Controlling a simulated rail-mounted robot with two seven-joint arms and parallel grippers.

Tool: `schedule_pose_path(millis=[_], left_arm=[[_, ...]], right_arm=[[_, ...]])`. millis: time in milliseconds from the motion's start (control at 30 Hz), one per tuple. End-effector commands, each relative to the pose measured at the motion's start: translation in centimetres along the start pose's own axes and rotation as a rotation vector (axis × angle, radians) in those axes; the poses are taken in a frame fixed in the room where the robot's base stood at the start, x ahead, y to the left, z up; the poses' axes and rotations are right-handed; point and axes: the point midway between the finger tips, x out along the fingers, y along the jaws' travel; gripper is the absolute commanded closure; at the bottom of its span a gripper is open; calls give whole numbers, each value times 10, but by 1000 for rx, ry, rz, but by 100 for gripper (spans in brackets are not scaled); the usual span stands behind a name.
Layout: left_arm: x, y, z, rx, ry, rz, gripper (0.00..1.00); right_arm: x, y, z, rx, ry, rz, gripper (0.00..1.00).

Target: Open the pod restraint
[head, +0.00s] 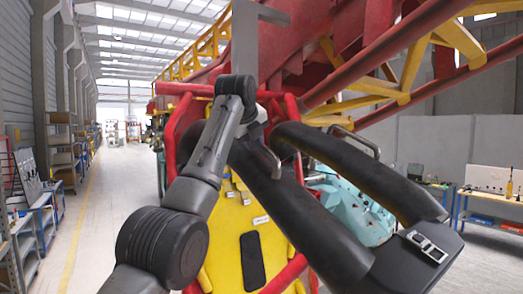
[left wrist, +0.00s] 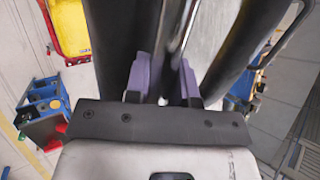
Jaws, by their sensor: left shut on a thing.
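The pod restraint (head: 300,215) is a pair of thick black padded bars joined to a dark end block, in the middle and right of the head view. A metal handle (head: 262,158) sits on its left bar and a second metal handle (head: 356,140) on its right bar. My left gripper (left wrist: 166,65) has its two purple fingers closed on either side of a shiny metal bar (left wrist: 172,45), between black pads. In the head view my left arm reaches up to the left bar's handle, and the wrist hides the fingers. My right gripper is in neither view.
A yellow pod panel (head: 232,225) with a red frame lies below the restraint. Red and yellow track (head: 400,70) rises behind. Shelves and benches (head: 40,215) line the left wall, with a workbench (head: 490,210) at right. The aisle floor (head: 110,200) is clear.

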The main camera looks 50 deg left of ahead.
Motion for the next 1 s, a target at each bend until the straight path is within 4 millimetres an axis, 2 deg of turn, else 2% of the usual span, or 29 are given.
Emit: schedule_pose_path(millis=[600,633,900,1000], left_arm=[[0,4,6,-9,9,8,100],[0,4,6,-9,9,8,76],[-3,3,6,-9,10,6,52],[-3,3,6,-8,10,5,52]], right_arm=[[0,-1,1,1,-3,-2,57],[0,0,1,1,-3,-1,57],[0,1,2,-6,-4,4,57],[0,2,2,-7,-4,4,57]])
